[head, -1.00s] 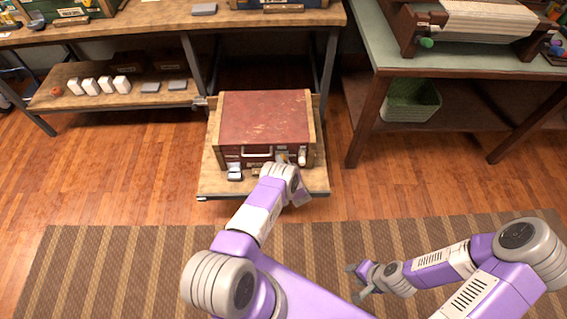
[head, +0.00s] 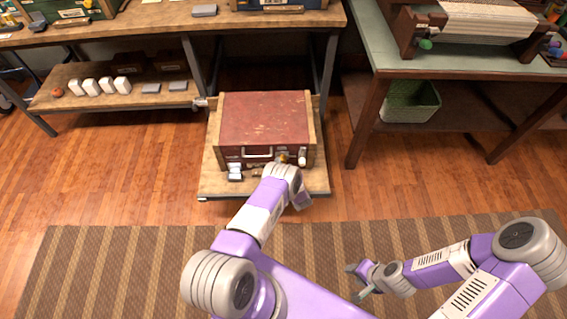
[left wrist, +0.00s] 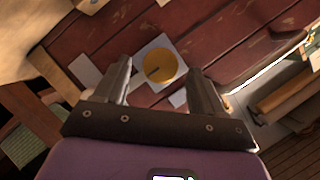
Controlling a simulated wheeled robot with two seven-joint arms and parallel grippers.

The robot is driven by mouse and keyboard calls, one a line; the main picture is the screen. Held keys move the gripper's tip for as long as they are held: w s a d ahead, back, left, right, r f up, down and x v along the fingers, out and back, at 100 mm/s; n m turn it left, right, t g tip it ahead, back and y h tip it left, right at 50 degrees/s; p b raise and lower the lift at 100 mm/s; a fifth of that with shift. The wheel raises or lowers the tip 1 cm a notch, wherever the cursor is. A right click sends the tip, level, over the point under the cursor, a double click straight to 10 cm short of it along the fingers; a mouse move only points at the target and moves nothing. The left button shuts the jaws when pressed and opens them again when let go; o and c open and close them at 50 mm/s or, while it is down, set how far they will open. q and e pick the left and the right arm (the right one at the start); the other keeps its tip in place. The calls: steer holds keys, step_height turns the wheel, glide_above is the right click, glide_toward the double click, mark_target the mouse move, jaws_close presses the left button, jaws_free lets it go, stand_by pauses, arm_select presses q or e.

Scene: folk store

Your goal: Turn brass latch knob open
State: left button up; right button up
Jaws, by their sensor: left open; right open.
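The brass latch knob (left wrist: 161,66) is a round yellow disc with a dark slot, on a pale square plate on the dark red front of the case. In the left wrist view it lies between and beyond the two fingers of my left gripper (left wrist: 163,85), which is open. I cannot tell whether a finger touches it. In the head view the red case (head: 265,118) sits on a low wooden platform, and my left wrist is in front of its right part, largely hiding that gripper. My right gripper (head: 358,280) is open and empty over the striped rug.
A workbench (head: 130,30) stands behind, and a green-topped table (head: 385,50) with a green basket (head: 410,100) stands right. The rug (head: 110,270) has free room at left.

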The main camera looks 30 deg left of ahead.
arm_select(q)
steer(key=shift+p+v, duration=0.95)
steer(key=shift+v, duration=2)
steer(key=shift+r, duration=0.1)
